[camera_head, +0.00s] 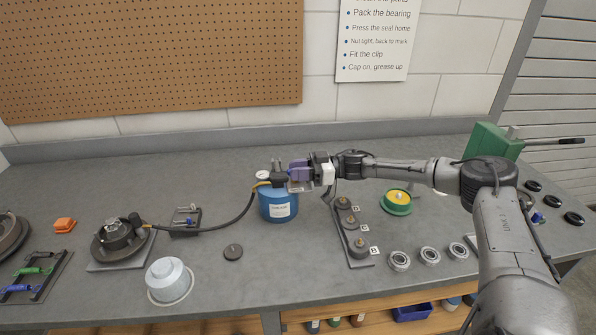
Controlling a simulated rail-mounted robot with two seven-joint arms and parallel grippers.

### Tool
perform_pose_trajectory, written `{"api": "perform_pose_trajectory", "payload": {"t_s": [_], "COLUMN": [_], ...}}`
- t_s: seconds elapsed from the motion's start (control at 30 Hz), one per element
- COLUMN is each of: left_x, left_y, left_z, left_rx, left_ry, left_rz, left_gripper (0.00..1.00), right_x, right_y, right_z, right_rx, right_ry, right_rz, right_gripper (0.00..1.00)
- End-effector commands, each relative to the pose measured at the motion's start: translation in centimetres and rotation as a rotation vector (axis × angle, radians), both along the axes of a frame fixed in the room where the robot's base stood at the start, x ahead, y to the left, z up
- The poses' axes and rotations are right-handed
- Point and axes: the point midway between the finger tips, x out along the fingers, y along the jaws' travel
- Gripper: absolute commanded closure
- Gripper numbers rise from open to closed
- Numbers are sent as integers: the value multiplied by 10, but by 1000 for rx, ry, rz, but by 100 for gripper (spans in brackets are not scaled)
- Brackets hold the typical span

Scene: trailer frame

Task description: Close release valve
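A blue canister (278,206) with a white label stands upright on the bench. It has a round gauge (263,175) and dark fittings (278,178) on top, and a black hose (222,226) runs from it to the left. My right gripper (294,178) reaches in from the right at the canister's top, with a purple part at its front. The purple part covers the right side of the fittings, so I cannot tell a release valve apart there, nor whether the fingers are open or shut. My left gripper is not in view.
The hose ends at a hub (118,238) on a plate. A bracket with knobs (347,225), a green-yellow tin (397,202) and several bearings (430,256) are right. The bench behind the canister is clear.

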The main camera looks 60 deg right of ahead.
Motion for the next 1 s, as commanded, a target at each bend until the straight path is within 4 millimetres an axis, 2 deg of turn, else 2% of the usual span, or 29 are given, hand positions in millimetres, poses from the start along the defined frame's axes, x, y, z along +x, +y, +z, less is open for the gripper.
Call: {"api": "perform_pose_trajectory", "payload": {"t_s": [0.27, 0.37, 0.57, 0.77, 1.0], "left_x": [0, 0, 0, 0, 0], "left_y": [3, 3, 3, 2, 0], "left_z": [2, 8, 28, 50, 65], "left_rx": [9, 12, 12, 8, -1], "left_ry": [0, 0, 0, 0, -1], "left_rz": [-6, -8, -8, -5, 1], "left_gripper": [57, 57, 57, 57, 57], "right_x": [0, 0, -1, -23, -51], "right_y": [0, 0, 0, -4, -9], "right_z": [3, 13, 50, 60, 76], "right_rx": [-2, -3, -4, -4, -3], "right_ry": [1, 0, 2, 7, 1], "right_rz": [-1, -1, 2, 2, -1], "right_gripper": [73, 73, 73, 73, 73]}}
